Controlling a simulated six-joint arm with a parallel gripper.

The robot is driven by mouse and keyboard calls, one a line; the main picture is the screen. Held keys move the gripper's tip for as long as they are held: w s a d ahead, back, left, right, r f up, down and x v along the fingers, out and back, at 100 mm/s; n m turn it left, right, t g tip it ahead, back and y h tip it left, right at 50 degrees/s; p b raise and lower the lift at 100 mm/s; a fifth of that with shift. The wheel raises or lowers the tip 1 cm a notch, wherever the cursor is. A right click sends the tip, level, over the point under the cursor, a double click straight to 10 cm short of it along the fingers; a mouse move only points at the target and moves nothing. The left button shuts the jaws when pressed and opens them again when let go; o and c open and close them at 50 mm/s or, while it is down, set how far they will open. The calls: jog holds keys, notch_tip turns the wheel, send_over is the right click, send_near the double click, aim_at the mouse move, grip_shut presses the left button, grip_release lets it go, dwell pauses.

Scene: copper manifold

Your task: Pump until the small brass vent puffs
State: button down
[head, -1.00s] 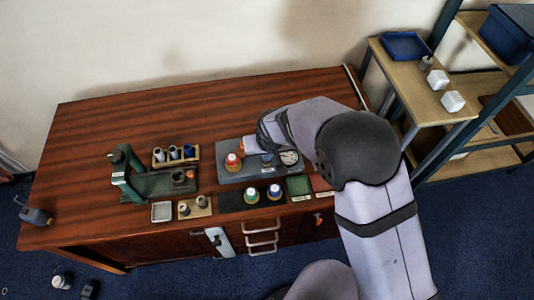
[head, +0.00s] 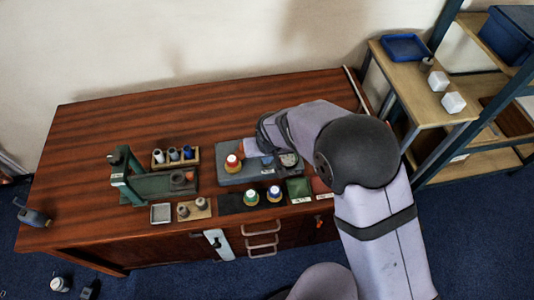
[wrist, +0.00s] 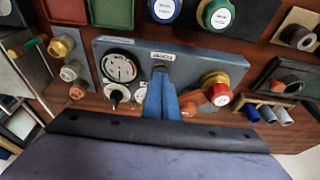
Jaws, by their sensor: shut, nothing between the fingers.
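A grey panel (head: 228,177) lies on the bench and also fills the middle of the wrist view (wrist: 225,62). It carries a round dial gauge (wrist: 119,67), a brass fitting (wrist: 213,78) with a red, white-topped cap (wrist: 221,95), and an orange part (wrist: 187,107). My gripper (wrist: 162,82) has blue fingers, shut and empty, over the panel between gauge and orange part. In the head view my gripper (head: 267,160) is partly covered by my arm. Whether the fingers touch the panel is unclear. I cannot pick out the small brass vent for certain, and no puff shows.
Green and blue capped fittings (head: 251,197) (head: 274,193) stand on a black mat along the bench front. A green press (head: 125,175) and a rack of cylinders (head: 174,156) stand left of the panel. The back left of the bench is clear.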

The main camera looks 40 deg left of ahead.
jog(key=shift+s+d+f, duration=0.15)
jog(key=shift+d+f, duration=0.05)
jog(key=shift+d, duration=0.05)
notch_tip(320, 180, up, 5)
jog(key=p, duration=0.2)
jog(key=shift+a+r+p, duration=0.1)
jog(key=shift+p, duration=0.25)
jog(key=b+v, duration=0.1)
jog(key=v, duration=0.8)
jog(key=shift+b, duration=0.4)
jog(key=shift+a+r+b, duration=0.15)
jog(key=shift+r+b, duration=0.05)
jog(key=shift+b, duration=0.55)
jog(key=shift+r+b, duration=0.8)
